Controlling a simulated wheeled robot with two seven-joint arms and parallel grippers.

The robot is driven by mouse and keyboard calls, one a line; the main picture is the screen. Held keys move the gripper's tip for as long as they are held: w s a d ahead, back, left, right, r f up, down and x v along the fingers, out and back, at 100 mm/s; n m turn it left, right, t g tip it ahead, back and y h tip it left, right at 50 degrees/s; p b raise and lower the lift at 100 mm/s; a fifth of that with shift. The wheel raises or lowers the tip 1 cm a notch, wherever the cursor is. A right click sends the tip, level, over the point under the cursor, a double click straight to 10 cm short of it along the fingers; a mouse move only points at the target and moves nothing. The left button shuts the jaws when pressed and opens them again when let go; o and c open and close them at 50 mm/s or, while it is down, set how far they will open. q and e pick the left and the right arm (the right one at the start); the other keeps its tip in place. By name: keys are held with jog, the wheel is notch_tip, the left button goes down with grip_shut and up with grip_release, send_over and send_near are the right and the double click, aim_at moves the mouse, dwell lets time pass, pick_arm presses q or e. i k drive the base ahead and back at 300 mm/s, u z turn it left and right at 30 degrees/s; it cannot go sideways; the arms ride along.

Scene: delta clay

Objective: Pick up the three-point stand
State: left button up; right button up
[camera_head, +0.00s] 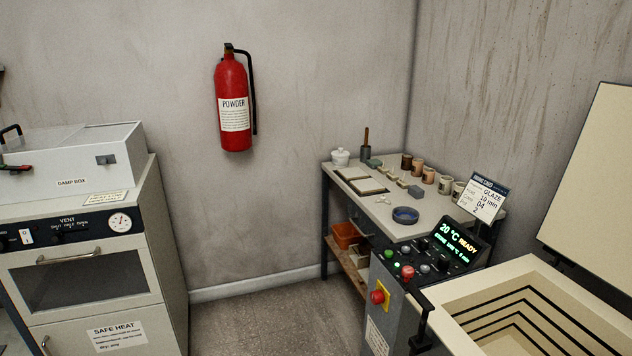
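A few small pale pieces lie on the work table (345,207) in the corner. One small whitish piece (383,200) near the middle of the table top, left of the blue bowl, may be the three-point stand. It is too small in the head view to make out three points. Neither of my grippers shows in the head view.
The table also bears a blue bowl (405,215), several cups (428,174), a white lidded jar (340,156) and a framed tray (353,175). The open kiln (460,300) and its control panel (440,248) stand in front at right. Bare floor (265,315) lies left of the table.

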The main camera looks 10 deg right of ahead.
aim_at(382, 199)
jog(key=i, duration=3.75)
jog(key=z, duration=0.55)
